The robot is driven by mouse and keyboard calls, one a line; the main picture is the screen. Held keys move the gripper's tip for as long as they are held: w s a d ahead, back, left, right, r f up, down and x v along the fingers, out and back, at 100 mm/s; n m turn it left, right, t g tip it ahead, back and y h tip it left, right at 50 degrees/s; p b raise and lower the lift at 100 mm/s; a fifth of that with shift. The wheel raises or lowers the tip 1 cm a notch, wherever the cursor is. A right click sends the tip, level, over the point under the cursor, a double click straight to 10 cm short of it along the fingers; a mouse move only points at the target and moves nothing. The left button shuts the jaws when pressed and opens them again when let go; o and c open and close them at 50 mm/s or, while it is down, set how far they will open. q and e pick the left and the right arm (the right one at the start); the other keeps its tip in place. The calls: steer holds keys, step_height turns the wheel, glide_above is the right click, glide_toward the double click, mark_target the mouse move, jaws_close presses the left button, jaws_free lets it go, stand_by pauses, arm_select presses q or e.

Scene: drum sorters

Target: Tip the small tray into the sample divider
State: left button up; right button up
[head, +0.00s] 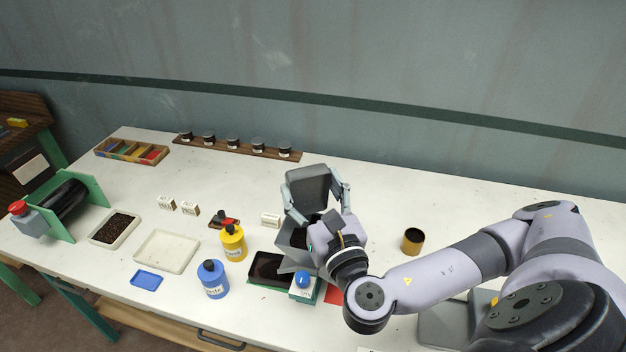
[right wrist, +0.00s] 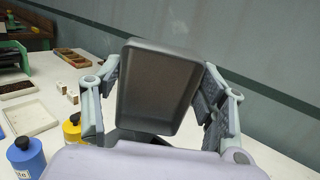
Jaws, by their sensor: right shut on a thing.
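My right gripper (head: 315,200) is shut on the small grey tray (head: 308,183) and holds it steeply tilted, almost on edge, above the sample divider. In the right wrist view the tray (right wrist: 158,88) sits between both fingers (right wrist: 158,100), and its inside looks bare. The sample divider has a grey metal hopper (head: 287,241), partly hidden by my right wrist. Dark material shows in the hopper below the tray. A black pan (head: 254,280) with dark grains lies at its left, and a blue knob (head: 303,280) at its front. My left gripper is out of view.
A yellow bottle (head: 233,245) and a blue bottle (head: 212,281) stand left of the divider. A cream tray (head: 167,252), a tray of dark grains (head: 115,229) and a green-framed drum (head: 66,201) are farther left. A brass cup (head: 412,241) stands right. The table's back right is clear.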

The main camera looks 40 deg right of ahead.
mark_target(305, 174)
steer(key=shift+w+d+r+g+y+p, duration=0.15)
steer(key=shift+w+g+p, duration=0.45)
steer(key=shift+p, duration=1.5)
steer(key=shift+w+d+r+g+y+p, duration=0.2)
steer(key=shift+w+g+p, duration=0.45)
steer(key=shift+p, duration=1.45)
steer(key=shift+w+d+r+g+y+p, duration=0.15)
steer(key=shift+w+g+p, duration=0.45)
steer(key=shift+p, duration=1.5)
steer(key=shift+w+f+g+p, duration=0.2)
steer(key=shift+f+g+p, duration=0.1)
steer(key=shift+g, duration=0.15)
steer(key=shift+w+d+f+g+y, duration=0.15)
steer(key=shift+w+f+g, duration=0.05)
steer(key=shift+w+g, duration=0.3)
steer(key=shift+w+d+f+g+y, duration=0.2)
steer(key=shift+w+g, duration=0.2)
steer(key=shift+w, duration=0.15)
steer(key=w+d+f+g+y+b, duration=0.3)
steer(key=w+f+g, duration=0.4)
steer(key=w+g, duration=0.5)
steer(key=shift+f, duration=0.15)
steer(key=shift+s, duration=0.1)
